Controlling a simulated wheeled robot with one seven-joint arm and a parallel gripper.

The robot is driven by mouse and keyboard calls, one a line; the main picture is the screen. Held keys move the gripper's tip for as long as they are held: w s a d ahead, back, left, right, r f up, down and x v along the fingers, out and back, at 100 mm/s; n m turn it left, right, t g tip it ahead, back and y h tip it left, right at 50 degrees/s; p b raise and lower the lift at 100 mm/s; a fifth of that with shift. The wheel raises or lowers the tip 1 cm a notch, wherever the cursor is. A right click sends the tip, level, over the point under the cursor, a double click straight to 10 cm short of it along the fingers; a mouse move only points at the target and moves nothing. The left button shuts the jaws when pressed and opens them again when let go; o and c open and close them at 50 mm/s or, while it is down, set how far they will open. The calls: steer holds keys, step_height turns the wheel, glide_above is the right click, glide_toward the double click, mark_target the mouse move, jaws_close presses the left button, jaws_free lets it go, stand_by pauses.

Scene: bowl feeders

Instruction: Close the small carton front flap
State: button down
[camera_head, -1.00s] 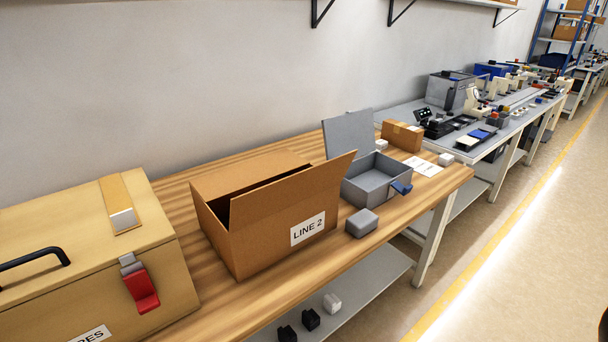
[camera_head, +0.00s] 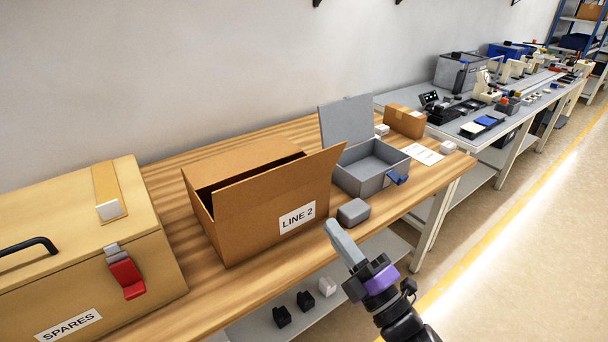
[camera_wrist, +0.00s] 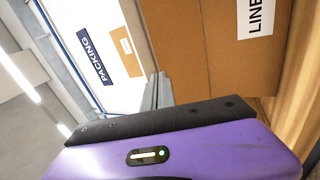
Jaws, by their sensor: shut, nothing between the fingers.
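The brown carton (camera_head: 262,230) labelled LINE 2 stands on the wooden bench in the head view. Its front flap (camera_head: 280,182) stands up and leans outward, and a dark gap shows behind it. The other top flap (camera_head: 240,164) lies nearly flat over the far part of the opening. In the wrist view the carton front (camera_wrist: 220,60) fills the upper middle and right. My gripper (camera_head: 332,226) is shut and empty, in front of the bench edge, right of the carton and lower than the flap. Its grey fingers (camera_wrist: 160,88) also show in the wrist view, apparently apart from the carton.
A tan SPARES case (camera_head: 85,250) stands left of the carton. A small grey block (camera_head: 353,212), an open grey box (camera_head: 370,175) with its lid raised and a small closed carton (camera_head: 404,121) stand to the right. The aisle floor (camera_head: 520,250) is clear.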

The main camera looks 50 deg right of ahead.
mark_target(287, 167)
steer(key=shift+n, duration=0.3)
steer(key=p+x, duration=0.5)
steer(key=x, duration=0.8)
steer(key=shift+a+r+p, duration=0.15)
steer(key=shift+r+p, duration=0.05)
steer(key=shift+p, duration=0.1)
steer(key=shift+w, duration=0.5)
steer(key=shift+w+r, duration=0.1)
